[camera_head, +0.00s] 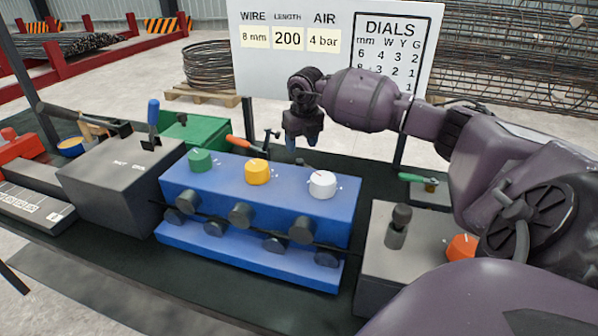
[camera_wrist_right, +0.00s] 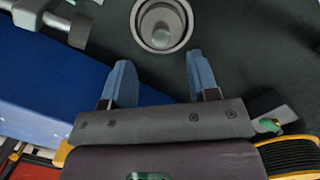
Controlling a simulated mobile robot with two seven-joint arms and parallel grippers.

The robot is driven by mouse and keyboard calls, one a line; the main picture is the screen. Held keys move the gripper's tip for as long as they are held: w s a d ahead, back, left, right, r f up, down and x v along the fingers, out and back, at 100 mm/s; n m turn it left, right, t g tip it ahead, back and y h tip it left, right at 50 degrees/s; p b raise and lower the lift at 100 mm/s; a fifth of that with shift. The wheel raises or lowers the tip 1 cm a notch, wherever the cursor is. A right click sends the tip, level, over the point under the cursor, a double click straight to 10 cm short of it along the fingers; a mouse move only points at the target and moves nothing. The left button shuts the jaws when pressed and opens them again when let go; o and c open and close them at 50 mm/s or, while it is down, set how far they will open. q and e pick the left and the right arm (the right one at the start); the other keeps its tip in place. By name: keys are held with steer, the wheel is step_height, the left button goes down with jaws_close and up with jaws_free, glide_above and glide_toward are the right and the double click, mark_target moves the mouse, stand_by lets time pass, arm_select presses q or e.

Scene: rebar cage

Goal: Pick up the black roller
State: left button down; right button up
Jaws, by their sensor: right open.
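My right gripper (camera_head: 303,140) points down behind the blue machine, in the head view. Its two blue fingers are apart and empty in the wrist view (camera_wrist_right: 160,78). A dark grey round piece with concentric rings (camera_wrist_right: 162,24), which looks like the black roller, stands on the dark bench beyond the fingertips, apart from them. In the head view only a small dark bit (camera_head: 303,162) shows near the fingertips, mostly hidden by the machine. Several other dark rollers (camera_head: 240,215) are mounted on the front of the blue machine (camera_head: 330,210). My left gripper is not in view.
Green, orange (camera_head: 257,172) and white (camera_head: 322,184) dials top the blue machine. A grey box (camera_head: 115,180) with a blue-handled lever stands left. Another grey box (camera_head: 385,255) with a dark knob is right. A white sign (camera_head: 330,50) rises behind.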

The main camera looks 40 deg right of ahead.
mark_target(300, 160)
steer(key=f, duration=0.6)
steer(key=shift+w+d+f+b, duration=0.2)
steer(key=shift+w+b, duration=0.1)
steer(key=shift+w, duration=0.1)
steer(key=shift+r, duration=0.1)
jaws_close()
